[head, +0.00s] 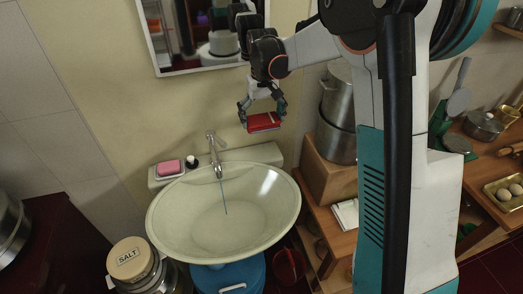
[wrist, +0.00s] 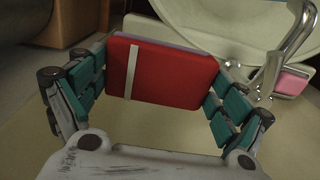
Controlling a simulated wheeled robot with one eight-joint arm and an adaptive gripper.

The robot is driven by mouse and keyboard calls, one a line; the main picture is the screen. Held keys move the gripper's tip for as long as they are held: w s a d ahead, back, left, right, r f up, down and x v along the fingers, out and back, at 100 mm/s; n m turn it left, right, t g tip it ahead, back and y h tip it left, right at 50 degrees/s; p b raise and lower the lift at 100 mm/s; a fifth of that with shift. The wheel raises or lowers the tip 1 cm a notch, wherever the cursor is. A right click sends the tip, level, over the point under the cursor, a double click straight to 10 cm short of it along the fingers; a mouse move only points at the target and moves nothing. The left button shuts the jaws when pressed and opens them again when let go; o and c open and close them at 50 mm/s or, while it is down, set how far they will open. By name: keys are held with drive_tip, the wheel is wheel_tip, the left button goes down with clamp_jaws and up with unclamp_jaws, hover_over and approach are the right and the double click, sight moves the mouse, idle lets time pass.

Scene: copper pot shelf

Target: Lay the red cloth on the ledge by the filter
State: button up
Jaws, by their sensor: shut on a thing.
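The red cloth (head: 263,122) is a flat folded block with a pale stripe. My gripper (head: 262,106) is shut on it and holds it in the air, above and behind the right part of the sink. In the wrist view the cloth (wrist: 172,72) sits between the two teal-padded fingers (wrist: 165,85), gripped at its sides. The pale ledge (head: 266,153) runs behind the sink basin, and its right part looks bare. A small dark-and-white item (head: 191,163) stands on the ledge left of the tap; I cannot tell whether it is the filter.
A metal tap (head: 214,150) rises in the middle of the ledge. A pink sponge or soap (head: 168,168) lies at its left end. The cream basin (head: 160,222) is in front. A mirror (head: 160,62) hangs above; metal pots (head: 337,105) stand on a wooden box at right.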

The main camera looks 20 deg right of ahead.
wheel_tip(320, 180, down, 14)
drive_tip(key=b, duration=0.3)
drive_tip(key=shift+r, duration=0.1)
drive_tip(key=shift+f, duration=0.3)
drive_tip(key=o, duration=1.1)
